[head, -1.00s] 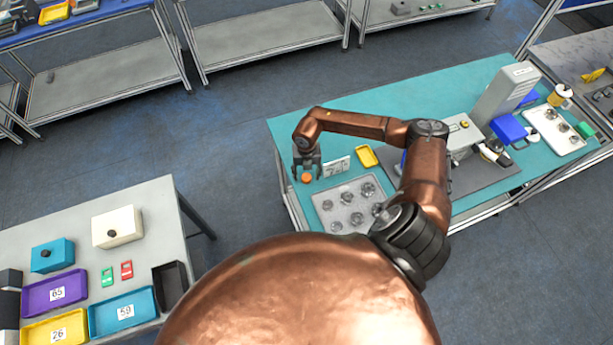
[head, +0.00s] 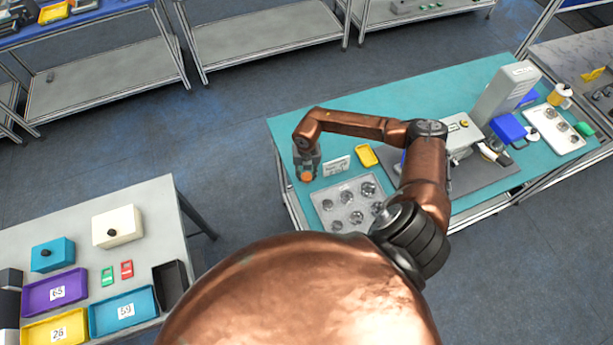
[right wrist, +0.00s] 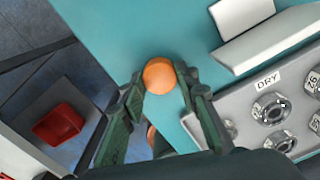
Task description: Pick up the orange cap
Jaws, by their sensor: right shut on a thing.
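The orange cap (head: 306,175) is at the left end of the teal table (head: 410,107). My right gripper (head: 306,171) points down there and is shut on it. In the right wrist view the round orange cap (right wrist: 158,75) sits between the two dark fingertips (right wrist: 160,78). A smaller orange patch shows lower down between the fingers; I cannot tell what it belongs to. Whether the cap still touches the table is unclear. My left gripper is not in view.
A grey tray with several round metal parts (head: 330,196) lies close to my right gripper. A white sign (head: 337,166) and a yellow tray (head: 367,155) stand beside it. In the right wrist view a red bin (right wrist: 58,125) is lower, beyond the table edge.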

